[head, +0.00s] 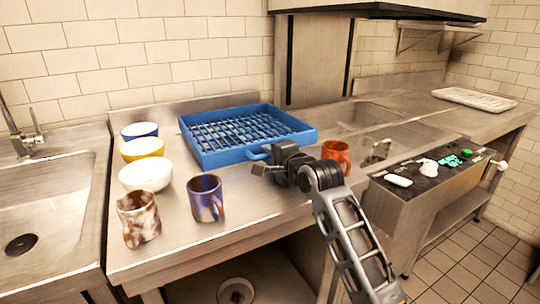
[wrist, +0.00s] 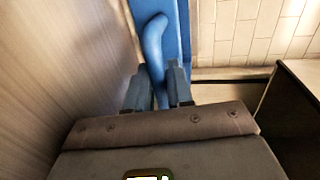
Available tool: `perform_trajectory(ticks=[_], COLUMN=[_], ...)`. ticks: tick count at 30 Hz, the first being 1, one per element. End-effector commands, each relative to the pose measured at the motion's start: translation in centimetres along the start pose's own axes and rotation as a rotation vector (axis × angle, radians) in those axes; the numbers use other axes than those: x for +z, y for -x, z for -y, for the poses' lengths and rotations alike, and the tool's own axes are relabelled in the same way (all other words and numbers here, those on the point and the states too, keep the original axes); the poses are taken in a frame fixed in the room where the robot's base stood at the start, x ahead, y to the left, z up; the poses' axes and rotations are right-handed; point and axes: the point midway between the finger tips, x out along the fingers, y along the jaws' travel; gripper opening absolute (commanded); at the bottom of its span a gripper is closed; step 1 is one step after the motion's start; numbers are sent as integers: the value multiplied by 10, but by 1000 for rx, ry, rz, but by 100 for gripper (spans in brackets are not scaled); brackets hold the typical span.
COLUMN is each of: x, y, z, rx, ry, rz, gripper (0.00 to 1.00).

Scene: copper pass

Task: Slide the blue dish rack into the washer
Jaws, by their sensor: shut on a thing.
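The blue dish rack (head: 222,158) lies flat on the steel counter and looks empty, with a slatted grid floor. Its looped handle faces the front right. My gripper (head: 268,168) is at that handle. In the wrist view my gripper's fingers (wrist: 156,88) are on both sides of the blue handle (wrist: 155,45), shut on it. The washer has a raised steel hood (head: 380,10) and a steel post (head: 320,62) to the right of the rack. My arm hides part of the counter in front.
Three bowls (head: 146,173) stand left of the rack. A marbled mug (head: 138,217) and a purple mug (head: 205,199) stand in front. An orange mug (head: 336,153) is just right of my gripper. A control panel (head: 430,170) juts out at right. A white tray (head: 473,98) lies farther right.

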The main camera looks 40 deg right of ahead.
Motion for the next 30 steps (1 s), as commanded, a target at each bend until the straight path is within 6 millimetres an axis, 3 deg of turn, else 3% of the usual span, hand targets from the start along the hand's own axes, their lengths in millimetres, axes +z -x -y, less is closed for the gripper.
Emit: perform_trajectory(ticks=[9, 19, 20, 21, 25, 30], x=[-45, -49, -48, -48, -48, -48], y=[0, 0, 0, 0, 0, 0], z=[-1, -2, -2, -2, -2, -1], rx=[3, 4, 4, 4, 3, 2], ry=[-1, -1, -1, -1, -1, 0], rz=[-5, -2, -1, -1, -1, 0], gripper=[0, 0, 24, 27, 38, 38])
